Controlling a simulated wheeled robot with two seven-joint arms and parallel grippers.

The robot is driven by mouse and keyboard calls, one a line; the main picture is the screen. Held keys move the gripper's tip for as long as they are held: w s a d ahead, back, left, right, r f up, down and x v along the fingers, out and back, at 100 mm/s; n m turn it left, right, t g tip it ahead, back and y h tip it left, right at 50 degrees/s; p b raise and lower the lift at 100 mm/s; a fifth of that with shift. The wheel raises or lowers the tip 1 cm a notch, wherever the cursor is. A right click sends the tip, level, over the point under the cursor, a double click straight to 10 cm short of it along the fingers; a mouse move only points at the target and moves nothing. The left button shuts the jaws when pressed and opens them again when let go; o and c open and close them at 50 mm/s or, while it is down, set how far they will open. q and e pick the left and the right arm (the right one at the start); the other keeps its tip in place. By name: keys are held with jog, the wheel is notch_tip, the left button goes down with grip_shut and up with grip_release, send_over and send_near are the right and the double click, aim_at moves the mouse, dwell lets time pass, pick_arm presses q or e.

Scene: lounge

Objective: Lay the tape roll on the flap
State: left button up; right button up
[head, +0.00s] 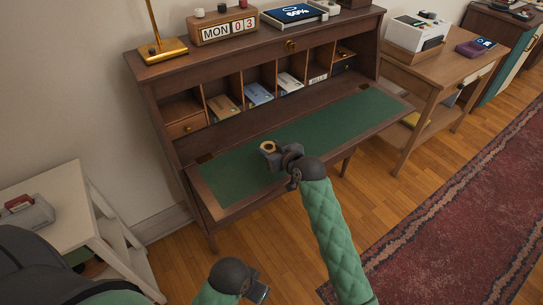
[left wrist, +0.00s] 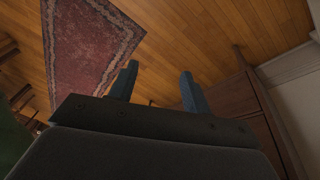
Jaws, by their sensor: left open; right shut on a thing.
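The desk's lowered flap (head: 235,175) has a green inlay with a wooden border. My right gripper (head: 272,152) is shut on the tape roll (head: 267,146), a small tan ring. It holds the roll over the green inlay, left of the flap's middle; I cannot tell whether the roll touches the surface. My left gripper (head: 258,290) is low at the bottom of the head view, in front of the desk and away from the flap. In the left wrist view its two fingers (left wrist: 158,88) are apart with nothing between them.
Pigeonholes with envelopes (head: 258,94) line the desk behind the flap. A calendar block (head: 223,27) and a brass lamp base (head: 163,50) stand on top. A white side table (head: 60,190) is at left, a wooden table (head: 440,75) at right. The green inlay is otherwise clear.

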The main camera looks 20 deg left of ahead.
notch_tip(320, 180, down, 3)
jog(key=shift+f+p, duration=0.15)
jog(key=shift+p, duration=0.2)
jog(key=shift+f, duration=0.2)
pick_arm(q)
jog(key=shift+s+a+r, duration=0.25)
jog(key=shift+a+r, duration=0.3)
jog(key=shift+r, duration=0.25)
jog(key=shift+f, duration=0.1)
pick_arm(e)
jog(key=shift+f, duration=0.15)
jog(key=o, duration=0.9)
pick_arm(q)
jog(key=shift+f, duration=0.15)
pick_arm(e)
jog(key=shift+o, duration=0.2)
jog(key=shift+r, duration=0.2)
pick_arm(q)
jog(key=shift+w+d+f+t+b, duration=0.15)
jog(key=shift+w+d+f+b, duration=0.1)
jog(key=shift+d+f+b, duration=0.3)
jog(key=shift+w+d+f+t+b, duration=0.15)
jog(key=shift+w+d+f+b, duration=0.15)
jog(key=shift+d+f, duration=0.3)
pick_arm(e)
jog(key=v, duration=1.2)
